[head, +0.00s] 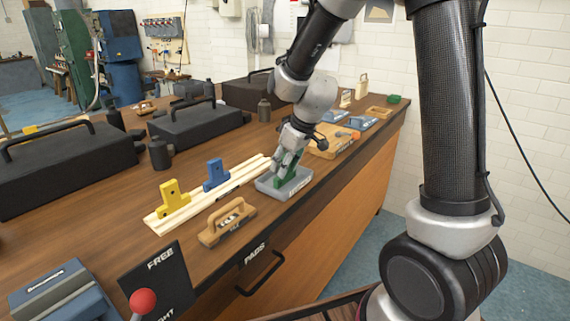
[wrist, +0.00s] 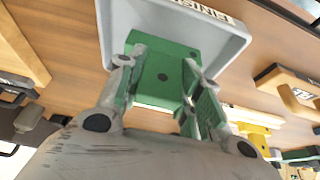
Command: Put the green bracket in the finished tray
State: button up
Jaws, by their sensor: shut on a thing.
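The green bracket (head: 287,176) is held in my gripper (head: 281,158), low over the grey tray (head: 298,189) at the bench's front edge. In the wrist view, the bracket (wrist: 165,72) sits between the two fingers of my gripper (wrist: 160,90), which are shut on it. The grey tray (wrist: 232,45) lies just beyond the bracket there, and lettering on its rim appears to read FINISHED. The bracket overlaps the tray's inside in both views. I cannot tell whether it touches the tray floor.
A yellow bracket (head: 173,202) and a blue bracket (head: 215,174) stand on pale wooden rails (head: 193,212) left of the tray. A wooden float (head: 227,222) lies in front of them. Dark toolboxes (head: 198,122) stand behind. A wooden tray (head: 325,150) lies farther right.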

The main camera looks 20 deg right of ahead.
jog(key=o, duration=1.2)
jog(key=shift+f, duration=0.1)
jog(key=v, duration=1.1)
jog(key=s+d+r+m+h, duration=0.1)
jog(key=s+d+m, duration=0.1)
jog(key=s+d, duration=0.2)
jog(key=s+d+r+m, duration=0.2)
jog(key=s+d, duration=0.2)
jog(key=s, duration=0.7)
jog(key=s+d+r+m+h, duration=0.1)
jog(key=s+d+r+m, duration=0.1)
jog(key=s, duration=0.6)
jog(key=shift+d+m+t+h, duration=0.3)
jog(key=shift+d+m, duration=0.3)
jog(key=shift+d, duration=0.65)
